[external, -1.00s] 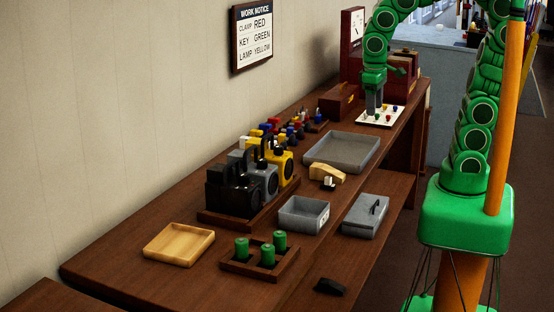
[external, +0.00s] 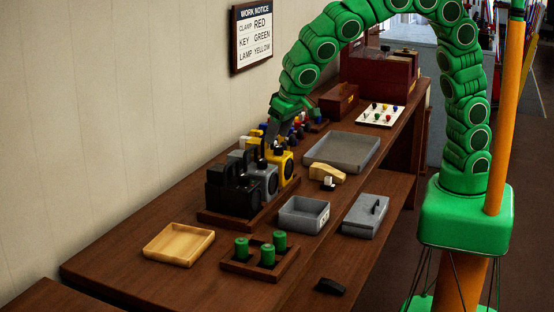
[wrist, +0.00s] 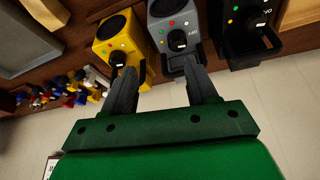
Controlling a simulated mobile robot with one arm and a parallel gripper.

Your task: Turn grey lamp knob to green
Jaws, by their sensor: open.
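The grey lamp (external: 264,180) stands between the yellow lamp (external: 286,166) and the black lamp (external: 228,194) in a wooden rack. In the wrist view the grey lamp (wrist: 170,14) shows a round dark knob (wrist: 177,40) with a white mark at its lower edge. Red and green dots lie around the knob. My gripper (wrist: 160,68) is open and empty, its fingers near the grey and yellow lamps; whether they touch is unclear. In the external view my gripper (external: 270,142) is low behind the yellow and grey lamps, its tips partly hidden.
Small coloured pieces (external: 300,130) crowd beside the yellow lamp. A grey tray (external: 365,152), open grey box (external: 303,214), lidded grey box (external: 365,215), green cylinders (external: 267,256) and wooden tray (external: 178,243) share the bench. A wall notice (external: 252,37) reads "LAMP YELLOW", "KEY GREEN", "CLAMP RED".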

